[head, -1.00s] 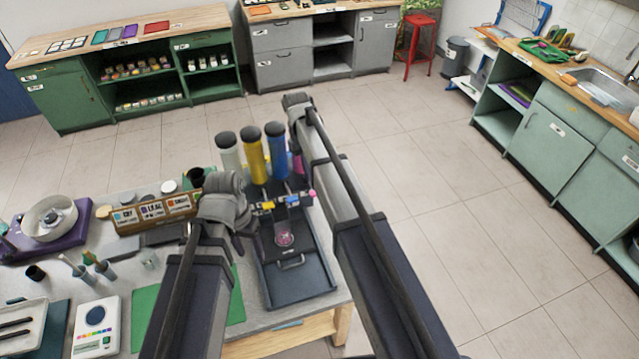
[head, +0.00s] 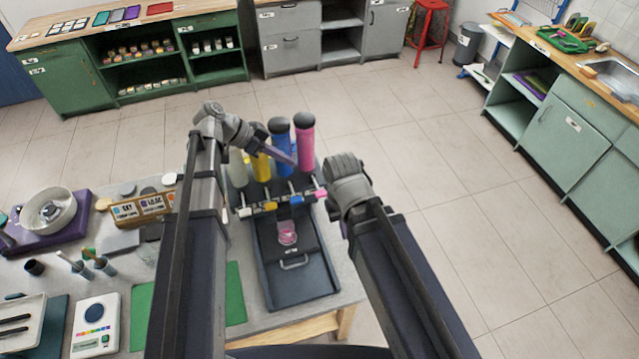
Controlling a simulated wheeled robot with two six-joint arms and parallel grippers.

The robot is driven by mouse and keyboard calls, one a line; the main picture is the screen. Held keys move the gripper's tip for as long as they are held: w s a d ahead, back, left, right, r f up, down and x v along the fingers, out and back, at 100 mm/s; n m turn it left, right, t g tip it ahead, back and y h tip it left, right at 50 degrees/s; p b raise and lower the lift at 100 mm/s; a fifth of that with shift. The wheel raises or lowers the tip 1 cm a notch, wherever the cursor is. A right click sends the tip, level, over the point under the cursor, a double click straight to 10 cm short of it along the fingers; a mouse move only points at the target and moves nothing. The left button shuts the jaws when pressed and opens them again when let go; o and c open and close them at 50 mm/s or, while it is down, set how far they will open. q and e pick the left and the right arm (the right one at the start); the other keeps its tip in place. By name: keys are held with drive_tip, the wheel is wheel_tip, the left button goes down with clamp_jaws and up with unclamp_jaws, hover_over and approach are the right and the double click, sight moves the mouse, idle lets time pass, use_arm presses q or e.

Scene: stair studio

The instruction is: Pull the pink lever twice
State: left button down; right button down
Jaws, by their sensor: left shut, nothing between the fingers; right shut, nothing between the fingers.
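The dispenser has a white, a yellow, a blue and a pink tube (head: 305,142) standing in a row at its back. Small coloured levers line its front, with the pink lever (head: 320,193) at the right end. A small clear cup (head: 287,233) with pink in it stands on the dispenser's dark tray (head: 300,287). My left gripper (head: 288,160) is shut and reaches across in front of the yellow and blue tubes, above the levers. My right gripper (head: 334,212) is shut, just right of the pink lever and partly hidden by its wrist; I cannot tell whether it touches the lever.
A brown labelled box (head: 143,208) stands left of the dispenser. A green mat (head: 236,295), a white scale (head: 95,325) and a purple-based device (head: 60,225) are on the grey table. Open floor lies right of the table.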

use_arm(q)
drive_tip(key=b, duration=0.9)
approach(325, 192)
drive_tip(key=d, duration=0.1)
drive_tip(key=d+f, duration=0.1)
drive_tip(key=w+d+f, duration=0.1)
drive_tip(key=d, duration=0.1)
drive_tip(key=shift+w, duration=0.1)
drive_tip(key=shift+s+d+f+b, duration=0.1)
drive_tip(key=shift+s+f+b, duration=0.05)
drive_tip(key=shift+f+b, duration=0.35)
drive_tip(key=shift+s+f+b, duration=0.15)
drive_tip(key=shift+f+b, duration=0.2)
drive_tip(key=shift+f, duration=0.15)
